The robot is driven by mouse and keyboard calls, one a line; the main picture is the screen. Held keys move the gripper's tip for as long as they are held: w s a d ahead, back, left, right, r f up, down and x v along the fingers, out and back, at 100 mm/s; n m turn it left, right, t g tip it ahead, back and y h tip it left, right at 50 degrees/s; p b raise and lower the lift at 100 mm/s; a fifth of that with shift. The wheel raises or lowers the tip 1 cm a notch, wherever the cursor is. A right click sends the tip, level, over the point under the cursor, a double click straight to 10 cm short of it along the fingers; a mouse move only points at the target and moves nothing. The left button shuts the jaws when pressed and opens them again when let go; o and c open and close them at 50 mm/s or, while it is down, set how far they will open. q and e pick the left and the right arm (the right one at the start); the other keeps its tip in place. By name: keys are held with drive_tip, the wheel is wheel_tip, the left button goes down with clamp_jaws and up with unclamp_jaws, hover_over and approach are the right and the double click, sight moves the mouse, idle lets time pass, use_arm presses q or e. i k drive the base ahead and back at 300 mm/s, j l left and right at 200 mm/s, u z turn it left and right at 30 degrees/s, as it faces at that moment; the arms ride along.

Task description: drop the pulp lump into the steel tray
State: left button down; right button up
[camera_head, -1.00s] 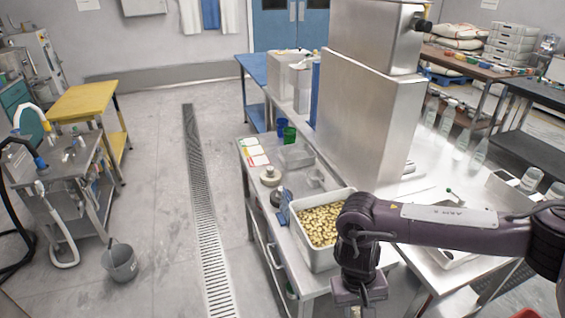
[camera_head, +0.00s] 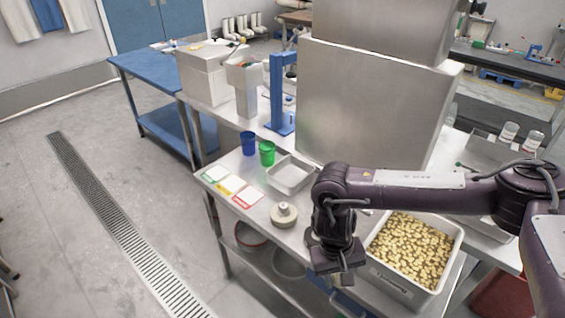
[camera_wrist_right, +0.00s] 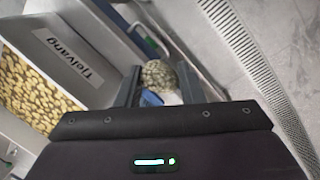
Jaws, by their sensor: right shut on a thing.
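The pulp lump (camera_wrist_right: 158,75), a rough brownish-green ball, sits between the two fingers of my right gripper (camera_wrist_right: 157,88) in the right wrist view. The gripper is shut on it. In the head view my right gripper (camera_head: 341,281) hangs over the front edge of the steel table, left of the bean bin; the lump is not clear there. A small shallow grey tray (camera_head: 290,176), which looks like the steel tray, lies on the table farther back and left of my right arm. It looks empty. My left gripper is not in view.
A white bin of beans (camera_head: 388,283) stands right of the gripper. A pale knobbed round object (camera_head: 285,216), coloured-edged cards (camera_head: 231,185), a green cup (camera_head: 267,153) and a blue cup (camera_head: 248,143) stand near the tray. A tall steel housing (camera_head: 370,105) rises behind.

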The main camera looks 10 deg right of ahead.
sight(294, 177)
drive_tip(key=i+j+z, duration=0.25)
drive_tip(key=i, duration=0.35)
drive_tip(key=i+j+z, duration=0.3)
drive_tip(key=i+j, duration=0.35)
drive_tip(key=i, duration=0.35)
